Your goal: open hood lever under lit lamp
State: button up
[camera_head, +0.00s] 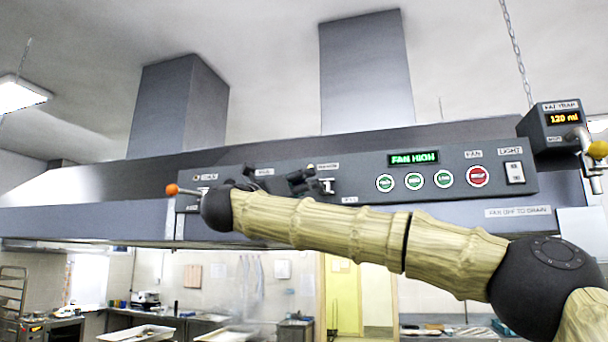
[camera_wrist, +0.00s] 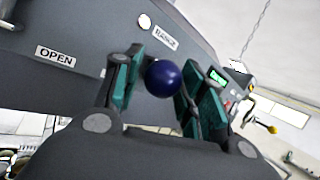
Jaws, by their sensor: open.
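In the wrist view, a dark blue ball knob (camera_wrist: 163,77) sits between the two teal-padded fingers of my gripper (camera_wrist: 158,85). The fingers are open around the ball; I cannot tell whether either pad touches it. A bright white, lit-looking lamp (camera_wrist: 145,21) is beside the RANGE label (camera_wrist: 165,38) just above the knob. An OPEN label (camera_wrist: 55,56) is on the panel to the left. In the head view, my gripper (camera_head: 298,183) is dark and small against the hood panel (camera_head: 358,185), and the blue knob cannot be made out there.
An orange-knobbed lever (camera_head: 172,189) sticks out at the panel's left end. To the right are a FAN HIGH display (camera_head: 413,159), several round buttons, a light switch (camera_head: 514,172) and a fat trap box (camera_head: 556,128). A yellow-knobbed valve (camera_head: 597,149) is at the far right.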

jog(key=shift+x, duration=0.75)
